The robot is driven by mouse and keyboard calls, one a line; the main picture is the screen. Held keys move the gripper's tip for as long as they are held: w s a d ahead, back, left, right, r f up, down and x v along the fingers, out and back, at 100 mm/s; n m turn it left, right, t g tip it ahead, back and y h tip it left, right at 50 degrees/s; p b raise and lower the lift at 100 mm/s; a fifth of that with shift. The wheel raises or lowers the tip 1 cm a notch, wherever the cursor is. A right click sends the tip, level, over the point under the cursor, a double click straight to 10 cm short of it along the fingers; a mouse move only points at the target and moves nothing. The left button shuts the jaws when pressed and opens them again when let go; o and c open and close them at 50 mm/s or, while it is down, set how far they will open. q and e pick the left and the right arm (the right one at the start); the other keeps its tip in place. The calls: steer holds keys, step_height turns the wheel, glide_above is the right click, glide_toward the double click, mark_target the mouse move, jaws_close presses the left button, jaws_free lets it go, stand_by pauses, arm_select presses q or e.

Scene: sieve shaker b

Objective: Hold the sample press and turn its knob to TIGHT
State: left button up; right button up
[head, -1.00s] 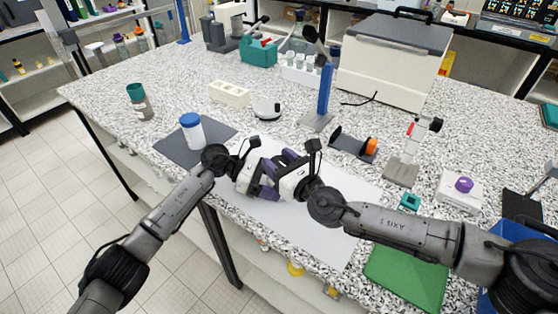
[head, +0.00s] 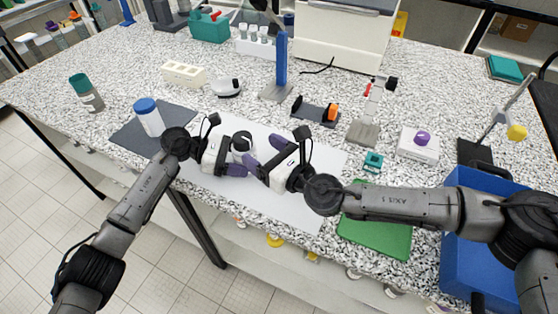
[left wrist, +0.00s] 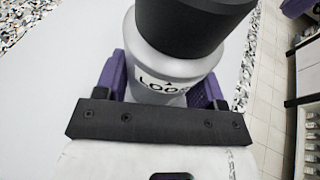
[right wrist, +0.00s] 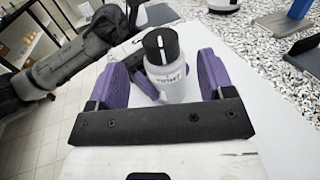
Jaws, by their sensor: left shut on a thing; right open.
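The sample press is a grey-white cylinder with a black knob (head: 242,141), upright above the white mat (head: 300,207). My left gripper (head: 236,168) is shut on its body (left wrist: 165,70), one purple finger on each side; a partly covered label reading "LOO…" with an arrow shows in the left wrist view. In the right wrist view, the black knob (right wrist: 161,45) carries a white line, and the body below (right wrist: 172,82) shows a label that seems to read TIGHT. My right gripper (head: 265,153) is open, to the right of the press, its fingers spread apart with the press visible between them.
A white bottle with a blue lid (head: 148,117) stands on a dark mat (head: 125,138) at left. A blue stand (head: 281,65) and a black holder with an orange part (head: 316,110) are behind. A green mat (head: 374,232) and blue crate (head: 465,238) lie at right.

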steer(key=shift+v, duration=2.5)
arm_select(q)
steer(key=o, duration=1)
